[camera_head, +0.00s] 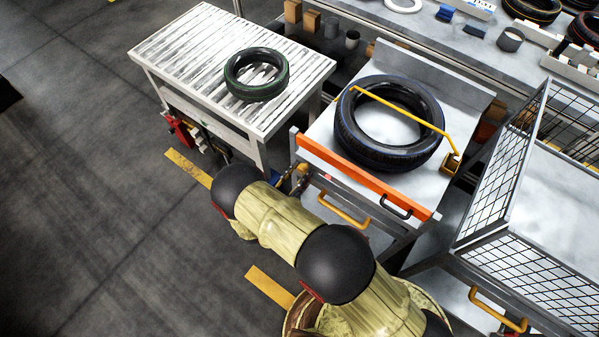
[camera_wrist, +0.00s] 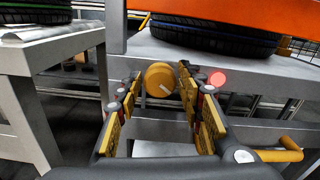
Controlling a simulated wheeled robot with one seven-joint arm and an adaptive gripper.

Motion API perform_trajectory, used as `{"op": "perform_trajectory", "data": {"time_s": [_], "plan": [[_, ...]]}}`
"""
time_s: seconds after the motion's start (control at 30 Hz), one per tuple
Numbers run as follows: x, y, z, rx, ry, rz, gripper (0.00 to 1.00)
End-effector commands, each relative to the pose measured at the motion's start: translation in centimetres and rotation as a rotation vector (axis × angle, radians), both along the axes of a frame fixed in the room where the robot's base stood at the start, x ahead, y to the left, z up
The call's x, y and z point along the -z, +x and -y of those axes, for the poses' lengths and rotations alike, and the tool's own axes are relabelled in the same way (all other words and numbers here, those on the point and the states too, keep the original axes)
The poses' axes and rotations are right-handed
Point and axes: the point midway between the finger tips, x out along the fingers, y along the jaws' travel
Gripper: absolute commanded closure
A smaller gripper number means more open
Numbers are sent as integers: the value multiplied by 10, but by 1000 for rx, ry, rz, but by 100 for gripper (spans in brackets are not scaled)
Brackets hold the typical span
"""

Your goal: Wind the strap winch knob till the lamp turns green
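The winch knob (camera_wrist: 160,79) is a round yellow-orange disc with a white pointer mark, on the front of the tyre stand. The mark points to the lower right. My gripper (camera_wrist: 159,84) is open, with one finger on each side of the knob and a visible gap at the left; whether the right finger touches it I cannot tell. The lamp (camera_wrist: 217,79) glows red just right of the knob and also shows in the head view (camera_head: 328,177). A yellow strap (camera_head: 398,106) runs over a large black tyre (camera_head: 357,146) on the stand. My arm partly hides the gripper in the head view.
An orange rail (camera_head: 365,174) crosses the stand's front edge, above the knob. A yellow handle (camera_wrist: 279,155) juts out at lower right. A roller table (camera_head: 190,62) with a green-edged tyre (camera_head: 236,83) stands at left. A wire mesh cage (camera_head: 535,278) is at right. Open floor lies left.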

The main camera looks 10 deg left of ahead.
Motion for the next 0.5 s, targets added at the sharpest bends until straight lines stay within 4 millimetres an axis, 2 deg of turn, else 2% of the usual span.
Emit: {"op": "perform_trajectory", "data": {"time_s": [0.5], "plan": [[0,0,0,0,0,0,94]]}}
